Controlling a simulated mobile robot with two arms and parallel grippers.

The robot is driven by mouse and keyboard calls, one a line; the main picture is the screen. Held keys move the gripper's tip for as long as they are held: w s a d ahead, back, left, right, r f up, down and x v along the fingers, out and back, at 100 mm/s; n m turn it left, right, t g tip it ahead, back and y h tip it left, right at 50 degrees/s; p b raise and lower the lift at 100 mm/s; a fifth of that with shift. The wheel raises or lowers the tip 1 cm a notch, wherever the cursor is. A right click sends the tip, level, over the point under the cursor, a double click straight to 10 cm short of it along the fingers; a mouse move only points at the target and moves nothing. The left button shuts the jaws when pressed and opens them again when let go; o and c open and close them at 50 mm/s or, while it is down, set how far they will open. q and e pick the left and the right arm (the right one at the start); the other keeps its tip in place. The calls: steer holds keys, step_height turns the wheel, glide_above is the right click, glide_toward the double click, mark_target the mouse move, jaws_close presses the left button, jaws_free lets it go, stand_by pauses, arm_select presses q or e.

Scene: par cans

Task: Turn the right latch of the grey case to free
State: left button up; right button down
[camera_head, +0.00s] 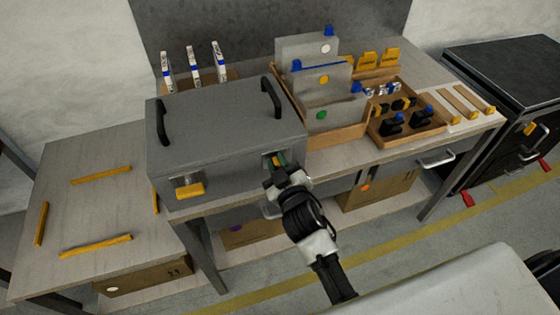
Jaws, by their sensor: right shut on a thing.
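The grey case (228,152) stands closed on the bench, with two black handles on its lid. Its left latch (190,189) is a yellow tab lying level on a metal plate on the front face. The right latch (280,159) is at the front face's right end, mostly hidden by my right gripper (282,173). My right gripper is shut on the right latch. How far the latch is turned cannot be told. My left gripper is not in view.
Right of the case, grey panels (322,95) stand in a wooden rack beside a wooden tray (408,132) of black parts. A lower table (85,205) with yellow strips is at left. A black cabinet (510,75) stands far right. Cardboard boxes (378,188) sit under the bench.

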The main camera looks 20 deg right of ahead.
steer(key=n, duration=0.6)
steer(key=shift+a+f+n, duration=0.3)
steer(key=shift+a+f, duration=0.05)
steer(key=n, duration=0.6)
steer(key=shift+a+f+b, duration=0.1)
steer(key=shift+f+b, duration=0.3)
steer(key=c, duration=1.1)
jaws_free()
steer(key=shift+s, duration=0.1)
steer(key=shift+s+d+b, duration=0.2)
steer(key=shift+s+b, duration=1.05)
steer(key=shift+s, duration=4.1)
steer(key=shift+f, duration=0.1)
